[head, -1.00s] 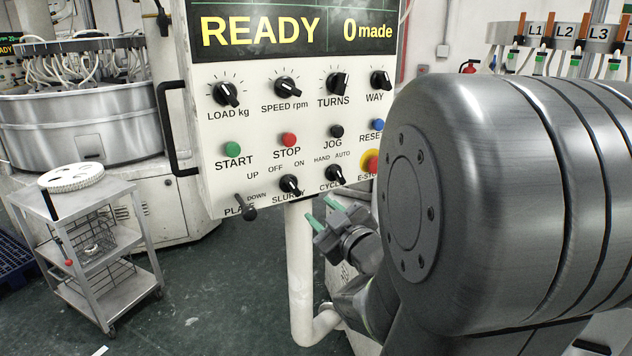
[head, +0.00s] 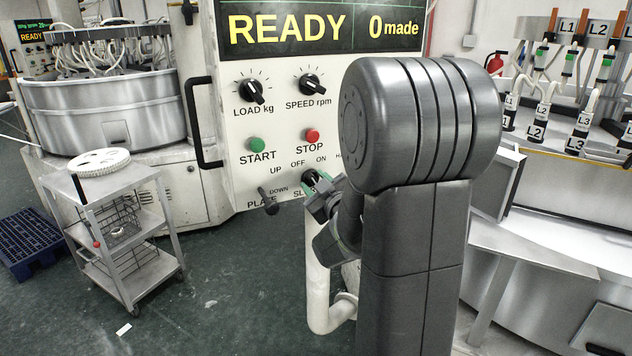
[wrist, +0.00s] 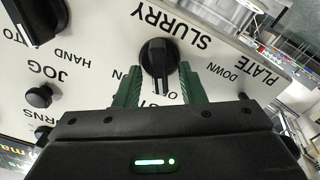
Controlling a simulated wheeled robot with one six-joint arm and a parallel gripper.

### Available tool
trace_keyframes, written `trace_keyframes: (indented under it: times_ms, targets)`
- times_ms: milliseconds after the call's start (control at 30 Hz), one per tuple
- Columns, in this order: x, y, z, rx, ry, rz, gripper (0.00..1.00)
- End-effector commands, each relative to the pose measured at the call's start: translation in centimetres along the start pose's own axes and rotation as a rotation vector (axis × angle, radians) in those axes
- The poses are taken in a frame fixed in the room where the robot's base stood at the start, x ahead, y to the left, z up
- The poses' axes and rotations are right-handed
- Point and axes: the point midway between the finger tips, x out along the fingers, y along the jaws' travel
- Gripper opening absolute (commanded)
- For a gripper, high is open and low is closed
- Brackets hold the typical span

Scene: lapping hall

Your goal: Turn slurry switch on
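The slurry switch is a black rotary knob on the white control panel's lower edge. In the head view the slurry switch (head: 310,177) is partly hidden by my gripper (head: 319,190). In the wrist view the slurry switch (wrist: 157,55) shows upside down, with its SLURRY label above. My gripper (wrist: 160,75) is open, with one green finger on each side of the knob's lower part. Gaps show between the fingers and the knob. The fingers partly cover the OFF and ON labels in the wrist view.
The PLATE lever (head: 268,201) is just left of the switch. The STOP button (head: 312,135) and START button (head: 257,145) are above. The JOG button (wrist: 39,96) and another knob (wrist: 38,18) are nearby. A trolley (head: 140,235) stands left on open floor.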

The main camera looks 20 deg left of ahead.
Motion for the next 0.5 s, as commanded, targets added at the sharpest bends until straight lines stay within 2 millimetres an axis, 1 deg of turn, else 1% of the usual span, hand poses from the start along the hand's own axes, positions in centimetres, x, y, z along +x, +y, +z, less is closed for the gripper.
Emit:
trace_keyframes:
  times_ms: [233, 300, 367, 400, 433, 500]
  targets:
    - [0.06, -0.01, 0.01, 0.0, 0.0, 0.0, 0.36]
    - [0.05, -0.01, 0.01, 0.0, 0.0, 0.0, 0.23]
    - [0.05, -0.01, 0.01, 0.0, 0.0, 0.0, 0.11]
    - [0.05, -0.01, 0.01, 0.0, 0.0, 0.0, 0.03]
    - [0.04, -0.01, 0.01, 0.0, 0.0, 0.0, 0.0]
    - [0.04, -0.01, 0.01, 0.0, 0.0, 0.0, 0.0]
